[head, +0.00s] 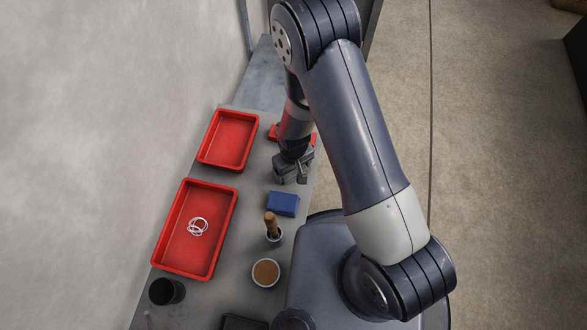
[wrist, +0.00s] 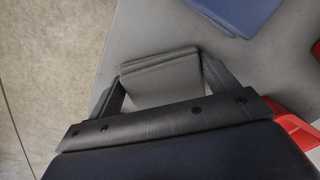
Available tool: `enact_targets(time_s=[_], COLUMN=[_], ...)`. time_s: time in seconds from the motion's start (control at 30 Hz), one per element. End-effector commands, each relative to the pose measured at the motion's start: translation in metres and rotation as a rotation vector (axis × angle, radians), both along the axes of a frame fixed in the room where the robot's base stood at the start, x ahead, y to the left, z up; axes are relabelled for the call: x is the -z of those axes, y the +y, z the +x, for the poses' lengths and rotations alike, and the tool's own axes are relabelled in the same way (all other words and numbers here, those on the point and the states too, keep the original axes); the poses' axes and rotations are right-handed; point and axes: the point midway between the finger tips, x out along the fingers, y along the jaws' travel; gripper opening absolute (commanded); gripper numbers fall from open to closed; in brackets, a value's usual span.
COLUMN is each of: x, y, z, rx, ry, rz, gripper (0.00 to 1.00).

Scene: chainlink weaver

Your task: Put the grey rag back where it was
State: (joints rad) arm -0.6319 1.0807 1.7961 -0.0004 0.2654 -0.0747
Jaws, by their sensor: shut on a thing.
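The grey rag (wrist: 160,78) is a folded flat piece with stacked layers, seen in the wrist view between my gripper's two fingers. My gripper (head: 293,180) is shut on the rag, and it also shows in the wrist view (wrist: 162,84). In the head view my gripper is over the grey bench, just beyond the blue folded cloth. The rag is hard to make out there. I cannot tell whether the rag touches the bench. The blue cloth (head: 283,203) lies apart from the rag, and it shows at the top of the wrist view (wrist: 236,12).
An empty red tray (head: 203,160) and a red tray with white rings (head: 160,262) stand along the wall. A red object (head: 307,136) lies behind my gripper.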

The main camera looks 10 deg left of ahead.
Motion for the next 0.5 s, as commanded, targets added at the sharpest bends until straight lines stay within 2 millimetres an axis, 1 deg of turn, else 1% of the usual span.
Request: enact_targets(time_s=[0.1,0.2,0.23,0.43,0.5], x=[-0.0007,0.0030,0.0028,0.0015,0.0015], y=[0.0000,-0.0001,-0.0001,-0.0001,-0.0001], z=[0.0000,-0.0002,-0.0001,-0.0002,-0.0002], rx=[0.000,0.000,0.000,0.000,0.000], ry=[0.000,0.000,0.000,0.000,0.000], rz=[0.000,0.000,0.000,0.000,0.000], gripper=[0.53,0.53,0.82,0.98,1.00])
